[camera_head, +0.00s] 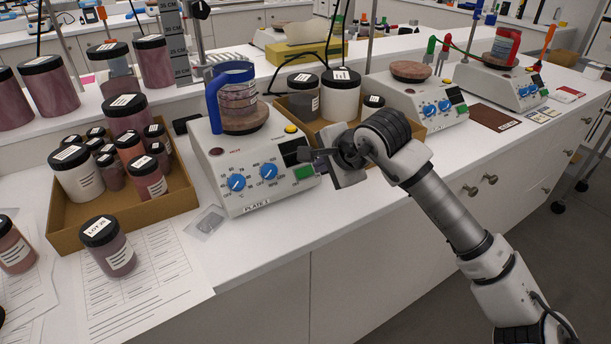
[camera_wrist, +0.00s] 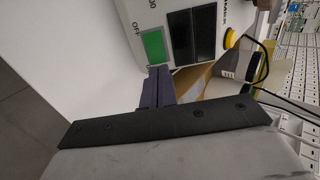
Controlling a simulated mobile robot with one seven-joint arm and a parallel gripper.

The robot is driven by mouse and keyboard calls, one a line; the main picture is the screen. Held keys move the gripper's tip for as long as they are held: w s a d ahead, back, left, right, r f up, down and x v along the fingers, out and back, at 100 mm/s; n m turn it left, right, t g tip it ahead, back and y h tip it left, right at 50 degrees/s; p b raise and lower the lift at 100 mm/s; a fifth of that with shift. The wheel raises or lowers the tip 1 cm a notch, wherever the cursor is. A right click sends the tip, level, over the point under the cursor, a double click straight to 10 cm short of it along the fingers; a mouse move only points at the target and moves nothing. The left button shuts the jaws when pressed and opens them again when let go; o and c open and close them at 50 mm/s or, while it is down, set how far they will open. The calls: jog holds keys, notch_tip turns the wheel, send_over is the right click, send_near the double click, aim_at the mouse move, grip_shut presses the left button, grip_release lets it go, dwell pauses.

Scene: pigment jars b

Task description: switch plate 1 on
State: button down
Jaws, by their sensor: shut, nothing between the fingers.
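Plate 1 (camera_head: 228,180) is a white hotplate with two blue dials and a "PLATE 1" label on its front edge. A blue-handled glass jug (camera_head: 238,97) with reddish contents stands on its round top. Its green switch (camera_head: 303,172) is at the right end of the front panel; the wrist view shows the switch too (camera_wrist: 153,47), beside dark panels. I cannot tell whether it is lit. My gripper (camera_head: 316,154) is shut and empty at the panel's right end. In the wrist view its fingertips (camera_wrist: 159,72) are just below the switch; contact is unclear.
A cardboard tray of jars (camera_head: 60,238) stands left of plate 1, with a loose jar (camera_head: 107,246) before it. Another box (camera_head: 424,127) holding jars is behind my gripper. Two more hotplates (camera_head: 425,103) (camera_head: 502,84) stand to the right. The counter front is mostly clear.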

jog(key=shift+w+a+f+b, duration=0.25)
jog(key=shift+f+b, duration=0.15)
jog(key=shift+b, duration=0.25)
jog(key=shift+r, duration=0.15)
jog(key=b+v, duration=0.2)
jog(key=v, duration=1.5)
jog(key=shift+s+d+r+b, duration=0.15)
jog(key=shift+s+b, duration=0.1)
jog(key=shift+b, duration=0.05)
